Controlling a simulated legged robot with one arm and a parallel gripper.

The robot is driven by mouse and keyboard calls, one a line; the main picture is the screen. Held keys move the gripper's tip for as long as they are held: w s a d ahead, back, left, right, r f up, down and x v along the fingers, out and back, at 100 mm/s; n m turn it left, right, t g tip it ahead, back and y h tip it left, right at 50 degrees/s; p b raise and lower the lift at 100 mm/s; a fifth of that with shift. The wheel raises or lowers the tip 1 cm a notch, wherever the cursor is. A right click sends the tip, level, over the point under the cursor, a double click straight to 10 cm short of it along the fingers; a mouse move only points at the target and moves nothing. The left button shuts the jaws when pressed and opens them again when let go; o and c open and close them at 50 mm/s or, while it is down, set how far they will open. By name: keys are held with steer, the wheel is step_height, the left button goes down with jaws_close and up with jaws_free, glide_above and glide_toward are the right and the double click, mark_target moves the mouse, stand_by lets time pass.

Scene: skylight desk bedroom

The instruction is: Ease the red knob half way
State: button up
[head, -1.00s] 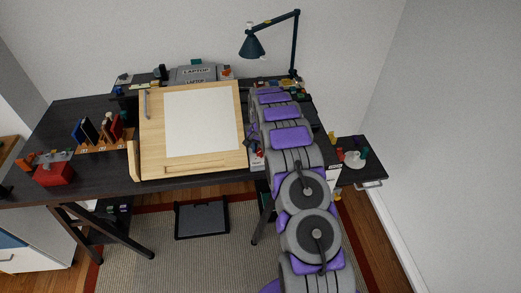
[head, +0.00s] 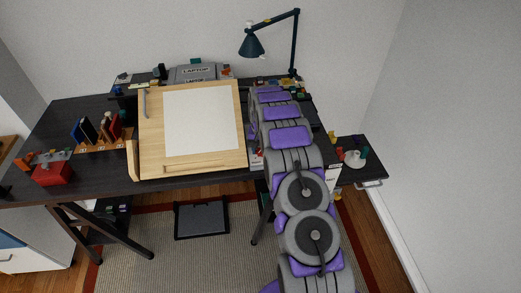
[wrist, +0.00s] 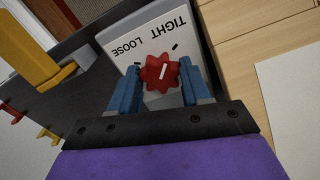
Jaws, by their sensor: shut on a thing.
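The red knob (wrist: 157,74) is lobed and has a white pointer line. It sits on a pale panel (wrist: 138,36) marked TIGHT and LOOSE, which reads upside down in the wrist view. The pointer aims up and slightly right, roughly toward a dark tick by TIGHT. My gripper (wrist: 159,67) has its blue fingers on both sides of the knob, shut on it. The left finger covers part of the panel near LOOSE. In the head view my arm hides the knob and gripper.
The wooden drawing board (head: 190,166) with white paper (head: 201,120) stands close left of my arm. A dark lamp (head: 252,44) rises behind. A red box (head: 52,174) is on the desk's left. A yellow hooked piece (wrist: 35,60) is left in the wrist view.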

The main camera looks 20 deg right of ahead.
steer(key=n, duration=0.4)
steer(key=shift+s+b, duration=0.1)
steer(key=shift+b, duration=0.2)
steer(key=shift+d+n, duration=0.15)
steer(key=shift+n, duration=1.95)
steer(key=o, duration=1.1)
steer(key=shift+c, duration=0.2)
steer(key=shift+r, duration=0.1)
step_height(320, 180, up, 17)
